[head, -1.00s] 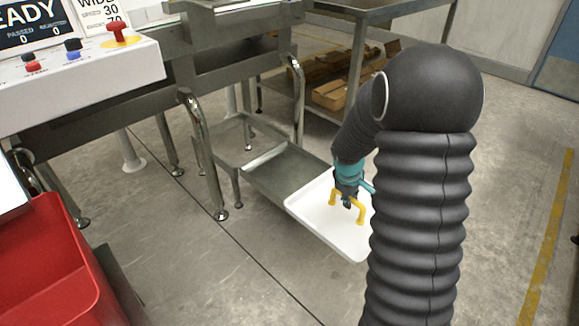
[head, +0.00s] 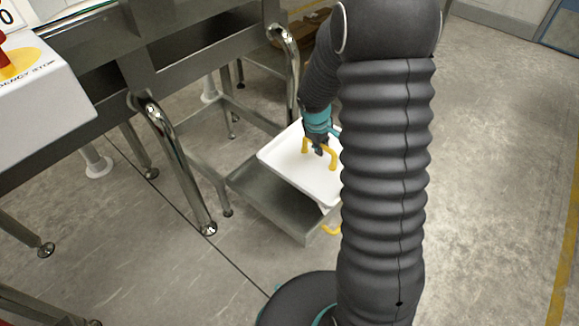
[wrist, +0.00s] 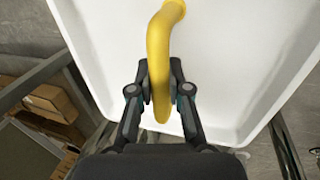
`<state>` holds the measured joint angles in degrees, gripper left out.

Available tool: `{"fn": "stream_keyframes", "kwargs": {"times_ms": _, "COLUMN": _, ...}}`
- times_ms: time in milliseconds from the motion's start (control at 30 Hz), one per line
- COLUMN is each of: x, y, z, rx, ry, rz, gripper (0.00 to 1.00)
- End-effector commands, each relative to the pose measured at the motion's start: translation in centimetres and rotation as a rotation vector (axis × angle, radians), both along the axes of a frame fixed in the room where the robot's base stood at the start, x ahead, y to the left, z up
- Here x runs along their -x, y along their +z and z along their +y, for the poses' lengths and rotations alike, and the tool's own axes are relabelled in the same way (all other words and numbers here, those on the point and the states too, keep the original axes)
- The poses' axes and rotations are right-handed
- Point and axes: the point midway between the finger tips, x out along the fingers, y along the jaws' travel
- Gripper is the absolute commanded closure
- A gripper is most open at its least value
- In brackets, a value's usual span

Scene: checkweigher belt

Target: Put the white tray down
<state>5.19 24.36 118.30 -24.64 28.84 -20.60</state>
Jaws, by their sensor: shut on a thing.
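The white tray (head: 282,157) is a shallow, empty pan with a raised rim and a yellow handle (head: 333,159). My gripper (head: 319,151) is shut on that handle from above. The wrist view shows the yellow handle (wrist: 157,55) between my gripper's fingers (wrist: 160,90), with the white tray (wrist: 235,60) behind it. In the head view the tray overlaps the low metal shelf (head: 258,192); I cannot tell whether they touch. My arm hides the tray's right side.
The metal frame of the checkweigher stands at the left, with a curved leg (head: 178,165) near the shelf. A small yellow piece (head: 331,229) shows below the tray, partly hidden by my arm. Cardboard boxes (wrist: 48,100) show in the wrist view. The floor at right is clear.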

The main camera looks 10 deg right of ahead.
Motion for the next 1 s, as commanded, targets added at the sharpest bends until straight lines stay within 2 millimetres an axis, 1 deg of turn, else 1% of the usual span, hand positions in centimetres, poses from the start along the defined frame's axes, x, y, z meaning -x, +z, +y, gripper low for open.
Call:
{"fn": "stream_keyframes", "kwargs": {"times_ms": 33, "x": -0.4, "y": -0.9, "z": 1.1, "rx": 0.000, "ry": 0.006, "rz": 0.002, "gripper": 1.00}}
{"fn": "stream_keyframes", "kwargs": {"times_ms": 200, "x": -1.4, "y": -2.9, "z": 4.3, "rx": 0.001, "ry": 0.005, "rz": 0.001, "gripper": 1.00}}
{"fn": "stream_keyframes", "kwargs": {"times_ms": 333, "x": -2.0, "y": -4.2, "z": 6.6, "rx": 0.000, "ry": 0.005, "rz": 0.000, "gripper": 1.00}}
{"fn": "stream_keyframes", "kwargs": {"times_ms": 433, "x": -2.4, "y": -4.9, "z": 7.8, "rx": 0.000, "ry": 0.004, "rz": 0.000, "gripper": 1.00}}
{"fn": "stream_keyframes", "kwargs": {"times_ms": 533, "x": -2.6, "y": -5.2, "z": 8.4, "rx": 0.001, "ry": 0.002, "rz": -0.001, "gripper": 1.00}}
{"fn": "stream_keyframes", "kwargs": {"times_ms": 667, "x": -2.7, "y": -5.8, "z": 8.5, "rx": 0.000, "ry": 0.001, "rz": 0.000, "gripper": 1.00}}
{"fn": "stream_keyframes", "kwargs": {"times_ms": 900, "x": -2.6, "y": -8.9, "z": 8.5, "rx": 0.000, "ry": 0.000, "rz": 0.002, "gripper": 1.00}}
{"fn": "stream_keyframes", "kwargs": {"times_ms": 1000, "x": -2.7, "y": -9.4, "z": 8.5, "rx": 0.000, "ry": 0.001, "rz": -0.001, "gripper": 1.00}}
